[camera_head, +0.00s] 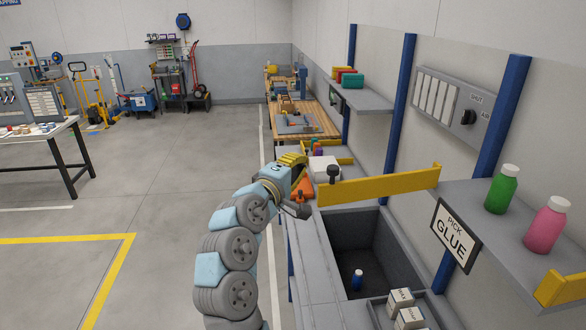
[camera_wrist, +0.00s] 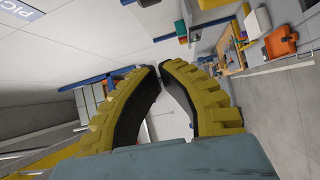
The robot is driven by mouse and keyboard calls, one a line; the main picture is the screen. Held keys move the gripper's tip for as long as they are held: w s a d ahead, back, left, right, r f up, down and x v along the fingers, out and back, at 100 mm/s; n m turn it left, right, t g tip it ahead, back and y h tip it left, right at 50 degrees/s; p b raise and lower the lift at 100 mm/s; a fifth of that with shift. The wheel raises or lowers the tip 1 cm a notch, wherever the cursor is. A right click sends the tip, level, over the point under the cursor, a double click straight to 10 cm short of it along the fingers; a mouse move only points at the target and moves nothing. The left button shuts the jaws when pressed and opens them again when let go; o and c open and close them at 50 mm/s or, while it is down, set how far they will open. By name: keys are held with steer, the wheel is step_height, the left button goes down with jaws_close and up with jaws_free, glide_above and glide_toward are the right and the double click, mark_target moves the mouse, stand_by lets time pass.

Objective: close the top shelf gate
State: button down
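The yellow gate bar (camera_head: 385,186) stands swung out from the left end of the top shelf (camera_head: 480,210), reaching left over the dark bin. A black knob (camera_head: 333,173) shows at its free end. The shelf front is open, with a yellow bracket (camera_head: 560,289) at its right end. My gripper (camera_head: 298,168) is left of the gate's free end, apart from it as far as I can tell. In the wrist view, its curved yellow fingers (camera_wrist: 159,69) meet or nearly meet at the tips, with nothing seen between them.
A green bottle (camera_head: 501,190) and a pink bottle (camera_head: 546,224) stand on the shelf. A PICK GLUE sign (camera_head: 454,235) hangs at its front. Blue posts (camera_head: 503,115) rise behind.

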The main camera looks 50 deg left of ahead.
steer(key=w+d, duration=0.1)
steer(key=w, duration=0.1)
steer(key=w+d+p, duration=0.1)
steer(key=w, duration=0.1)
steer(key=shift+d+f+p, duration=0.15)
steer(key=shift+d+p, duration=0.15)
steer(key=shift+d, duration=0.1)
stand_by(0.6)
steer(key=shift+s, duration=0.2)
